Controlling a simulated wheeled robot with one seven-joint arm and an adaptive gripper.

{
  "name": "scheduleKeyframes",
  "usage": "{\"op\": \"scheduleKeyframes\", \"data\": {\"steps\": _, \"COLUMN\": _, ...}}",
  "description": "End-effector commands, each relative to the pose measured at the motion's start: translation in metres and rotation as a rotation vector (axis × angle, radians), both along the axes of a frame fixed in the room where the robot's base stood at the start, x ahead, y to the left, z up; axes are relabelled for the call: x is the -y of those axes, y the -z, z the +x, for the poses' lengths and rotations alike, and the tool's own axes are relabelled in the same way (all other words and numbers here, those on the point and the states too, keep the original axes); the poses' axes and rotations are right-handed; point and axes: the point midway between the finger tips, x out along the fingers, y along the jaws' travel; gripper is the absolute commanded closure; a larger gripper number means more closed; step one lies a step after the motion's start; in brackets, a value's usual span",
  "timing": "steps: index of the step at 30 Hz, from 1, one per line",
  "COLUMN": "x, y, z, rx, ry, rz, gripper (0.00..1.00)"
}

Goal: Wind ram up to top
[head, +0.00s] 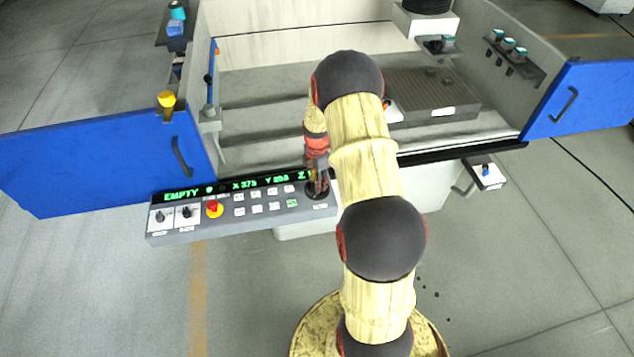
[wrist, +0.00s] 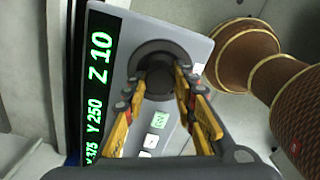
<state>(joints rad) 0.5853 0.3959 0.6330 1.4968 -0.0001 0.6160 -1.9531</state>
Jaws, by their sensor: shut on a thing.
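The control panel (head: 240,225) runs along the front of the machine. A dark round knob (head: 317,190) sits at its right end, and it also shows in the wrist view (wrist: 158,72). My gripper (head: 317,178) comes down on this knob. In the wrist view its yellow fingers (wrist: 160,84) are shut on the knob, one on each side. The display (wrist: 98,85) reads Z 10, Y 250 and X 375, and the head view shows EMPTY at its left end. I cannot make out the ram for certain; my arm covers part of the machine.
Blue doors stand open at the left (head: 110,165) and right (head: 585,98). A red button (head: 213,207) on a yellow base and two small switches sit at the panel's left. A grey slotted block (head: 435,95) lies in the tank. A small bracket (head: 487,177) juts out at the right.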

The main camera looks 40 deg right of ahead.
Motion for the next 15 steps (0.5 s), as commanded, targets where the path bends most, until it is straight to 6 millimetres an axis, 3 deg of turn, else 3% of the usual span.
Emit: {"op": "scheduleKeyframes", "data": {"steps": 15, "x": 0.0005, "y": -0.0011, "z": 0.0013, "rx": 0.003, "ry": -0.368, "rz": -0.002, "gripper": 0.98}}
